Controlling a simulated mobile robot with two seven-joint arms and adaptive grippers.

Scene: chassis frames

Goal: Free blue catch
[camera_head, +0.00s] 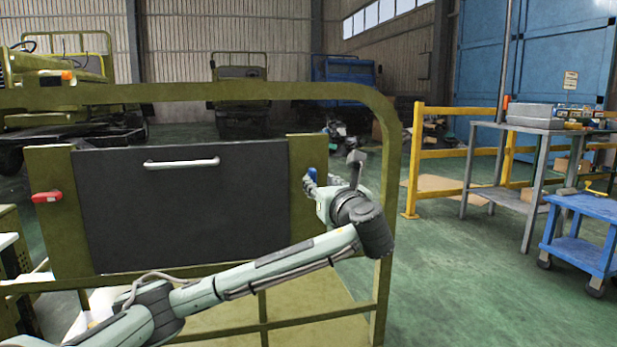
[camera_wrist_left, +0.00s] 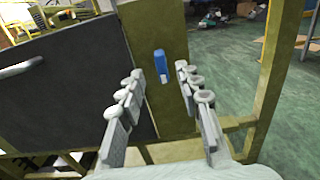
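The blue catch (camera_head: 312,174) sits on the olive post at the right side of a dark panel (camera_head: 190,205). In the left wrist view the blue catch (camera_wrist_left: 162,66) shows upright on the post, between and beyond the fingertips. My left gripper (camera_head: 322,186) is close to the catch; its fingers (camera_wrist_left: 159,75) are spread apart with nothing between them. I cannot tell from these views whether the fingers touch the catch. A red catch (camera_head: 46,197) is on the olive post at the panel's left. A pale handle (camera_head: 182,163) is on the panel's upper part. My right gripper is not in view.
An olive tubular frame (camera_head: 200,92) arches over the panel, and its right upright stands close to my left wrist. Yellow rails (camera_head: 440,140), a grey workbench (camera_head: 535,128) and a blue cart (camera_head: 585,208) stand to the right. Green floor between is clear.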

